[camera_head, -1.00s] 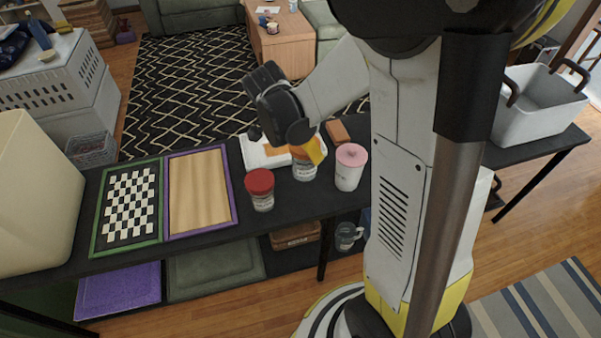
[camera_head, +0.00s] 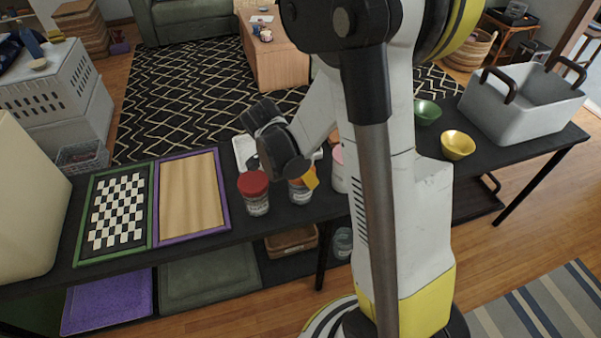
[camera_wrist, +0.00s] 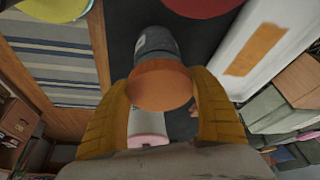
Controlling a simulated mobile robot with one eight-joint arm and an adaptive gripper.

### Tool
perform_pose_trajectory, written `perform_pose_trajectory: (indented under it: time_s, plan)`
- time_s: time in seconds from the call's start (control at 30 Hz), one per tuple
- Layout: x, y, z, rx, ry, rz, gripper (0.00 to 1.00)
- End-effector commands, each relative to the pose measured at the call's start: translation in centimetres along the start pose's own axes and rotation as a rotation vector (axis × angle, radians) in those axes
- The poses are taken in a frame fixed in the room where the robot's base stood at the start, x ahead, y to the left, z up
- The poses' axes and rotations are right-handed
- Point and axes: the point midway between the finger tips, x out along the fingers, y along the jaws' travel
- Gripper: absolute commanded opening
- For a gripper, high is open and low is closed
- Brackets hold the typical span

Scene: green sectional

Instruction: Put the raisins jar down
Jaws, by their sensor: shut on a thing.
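The jar with an orange lid, which I take for the raisins jar (camera_head: 300,193), is between my gripper's (camera_head: 304,173) yellow fingers, just right of a red-lidded jar (camera_head: 256,195). In the wrist view my gripper (camera_wrist: 161,82) is shut on the jar's orange lid (camera_wrist: 160,86), with the grey body (camera_wrist: 155,43) beyond it. In the head view my gripper hides most of the lid. The jar looks roughly upright at the black table's (camera_head: 225,238) front. I cannot tell whether its base touches the table.
A pink-lidded white container (camera_head: 339,170) stands close on the right, partly behind my arm. A white tray (camera_head: 241,150) lies behind. A checkerboard (camera_head: 118,212) and a purple-framed wooden board (camera_head: 190,195) lie left. A yellow bowl (camera_head: 457,145), green bowl (camera_head: 427,112) and grey basket (camera_head: 515,115) are right.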

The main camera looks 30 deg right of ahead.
Motion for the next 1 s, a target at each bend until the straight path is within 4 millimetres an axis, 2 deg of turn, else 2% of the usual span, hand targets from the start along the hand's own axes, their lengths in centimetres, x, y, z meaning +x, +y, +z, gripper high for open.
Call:
perform_pose_trajectory:
  time_s: [0.03,0.07,0.1,0.13,0.4,0.53,0.67,0.9,1.0]
  plan:
    - [0.3,0.0,0.1,0.0,0.0,0.0,0.28]
    - [0.2,0.0,0.1,0.0,0.0,0.0,0.78]
    - [0.2,0.0,0.1,0.0,0.0,0.0,0.9]
    - [0.1,0.0,0.1,0.0,0.0,0.0,0.93]
    - [0.1,0.0,0.0,0.0,0.0,0.0,0.93]
    - [-0.8,0.0,-0.1,-0.001,0.0,0.0,0.93]
    - [-3.3,0.0,-0.2,-0.002,0.0,-0.001,0.93]
    - [-8.9,0.0,-0.2,-0.002,0.0,0.0,0.93]
    - [-10.5,0.0,-0.2,-0.002,0.0,0.0,0.93]
